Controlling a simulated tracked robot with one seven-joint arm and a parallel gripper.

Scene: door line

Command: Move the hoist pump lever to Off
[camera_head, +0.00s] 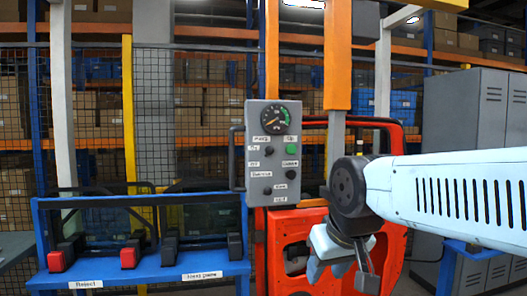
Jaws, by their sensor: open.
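The grey hoist control box (259,222) stands on the orange hoist frame, left of my arm. It carries a round gauge (276,121), a green button (291,140) and small dark knobs, one at the upper left (269,151), one at the right (291,174) and one lower left (267,191). Small white labels sit beside them; most are too small to read surely, so I cannot tell which control is the pump lever or its setting. My gripper (342,272) hangs to the lower right of the box, fingers pointing down, apart from it, open and empty.
A blue rack (120,268) with dark door panels and red and black blocks is at left. Grey cabinets (490,110) stand at right. A dark handle (236,158) borders the box's left side.

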